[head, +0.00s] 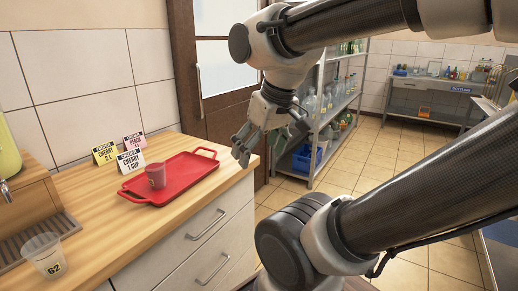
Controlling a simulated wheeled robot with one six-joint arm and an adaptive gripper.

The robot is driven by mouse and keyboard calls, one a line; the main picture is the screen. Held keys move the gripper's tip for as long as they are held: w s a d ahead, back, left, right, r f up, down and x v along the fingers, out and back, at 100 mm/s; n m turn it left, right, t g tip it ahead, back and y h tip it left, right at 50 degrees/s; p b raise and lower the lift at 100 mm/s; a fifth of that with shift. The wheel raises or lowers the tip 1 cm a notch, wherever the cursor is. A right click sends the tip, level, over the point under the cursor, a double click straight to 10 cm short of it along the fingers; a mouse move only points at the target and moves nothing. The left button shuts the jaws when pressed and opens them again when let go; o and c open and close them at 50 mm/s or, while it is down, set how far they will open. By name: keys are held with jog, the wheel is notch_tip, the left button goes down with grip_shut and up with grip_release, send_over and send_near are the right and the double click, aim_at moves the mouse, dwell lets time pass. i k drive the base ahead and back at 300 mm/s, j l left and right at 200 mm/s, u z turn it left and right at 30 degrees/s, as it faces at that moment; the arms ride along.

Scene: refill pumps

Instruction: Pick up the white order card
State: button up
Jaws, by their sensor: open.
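The white order card (131,162) stands on the wooden counter, reading "CHERRY 1 CUP". It is just behind the left part of the red tray (198,180). A yellow card (105,153) and a pink card (134,140) stand close behind it, and the white card is in front of both. My gripper (240,157) is open and empty. It hangs near the counter's right edge, to the right of the tray and well apart from the white card.
A reddish cup (156,176) stands on the tray near the white card. A clear cup (44,254) marked 62 stands at the front left, beside a wooden dispenser (28,215) with a tap. A shelf (325,125) with bottles stands beyond the counter. The counter's front is mostly clear.

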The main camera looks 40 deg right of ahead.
aim_at(130, 161)
jog(key=i+l+u, duration=0.3)
jog(key=l, duration=0.3)
jog(key=i+l+u, duration=0.3)
jog(key=l, duration=0.4)
jog(key=i+j, duration=0.05)
jog(key=i, duration=0.05)
